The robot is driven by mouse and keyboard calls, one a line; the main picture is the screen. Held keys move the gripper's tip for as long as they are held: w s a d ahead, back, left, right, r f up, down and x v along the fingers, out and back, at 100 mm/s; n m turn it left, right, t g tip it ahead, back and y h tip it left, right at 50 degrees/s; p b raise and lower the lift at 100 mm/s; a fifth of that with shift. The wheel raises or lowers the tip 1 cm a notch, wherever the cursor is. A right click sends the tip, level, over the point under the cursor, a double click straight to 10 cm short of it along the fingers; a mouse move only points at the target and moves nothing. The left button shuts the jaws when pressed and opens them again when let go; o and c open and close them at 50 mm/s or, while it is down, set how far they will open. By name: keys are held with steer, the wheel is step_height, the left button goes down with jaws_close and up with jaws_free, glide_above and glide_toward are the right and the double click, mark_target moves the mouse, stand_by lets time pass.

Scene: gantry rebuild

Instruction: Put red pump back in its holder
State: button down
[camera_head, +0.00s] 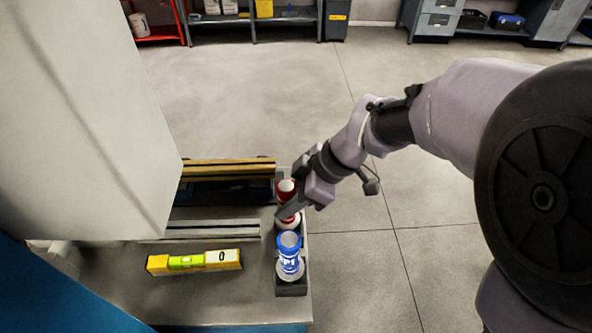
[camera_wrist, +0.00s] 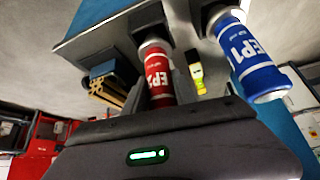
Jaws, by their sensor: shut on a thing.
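The red pump (camera_head: 286,187) is a red cylinder with a pale top, at the right edge of the bench in the head view. My gripper (camera_head: 289,207) reaches it from the right and is shut on it, hiding part of its body. In the wrist view the red pump (camera_wrist: 158,76) reads "EP2", and its far end lines up with a black holder (camera_wrist: 146,19). I cannot tell whether it is fully seated there. The dark holder strip (camera_head: 291,289) also carries a blue pump (camera_head: 289,245), nearer the camera. The blue pump (camera_wrist: 250,58) reads "EP1" in the wrist view.
A yellow level (camera_head: 194,262) lies on the bench left of the pumps. Grey rails (camera_head: 211,230) and yellow bars (camera_head: 228,166) lie behind it. A large pale panel (camera_head: 85,120) stands at the left. The floor right of the bench is clear.

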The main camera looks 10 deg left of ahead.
steer(key=shift+f+b, duration=0.25)
steer(key=shift+b, duration=0.2)
steer(key=shift+f+b, duration=0.35)
steer(key=shift+b, duration=0.1)
steer(key=c, duration=1)
jaws_free()
steer(key=shift+r, duration=0.15)
